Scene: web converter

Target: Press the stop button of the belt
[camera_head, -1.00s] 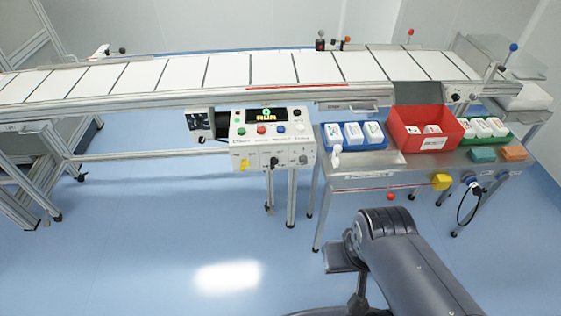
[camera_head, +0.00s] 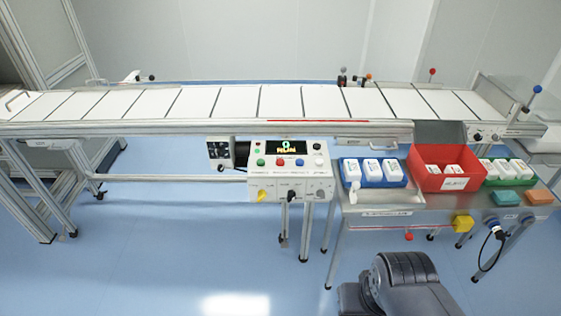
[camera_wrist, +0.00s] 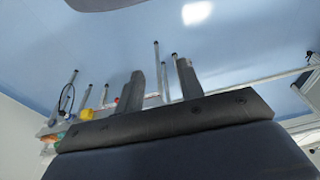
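The white-slatted belt (camera_head: 230,101) runs across the back. A steel table (camera_head: 385,217) right of the panel holds a red bin (camera_head: 440,180), a blue tray (camera_head: 376,180) and a green tray (camera_head: 518,182). The blue floor (camera_head: 150,240) before the panel is clear.

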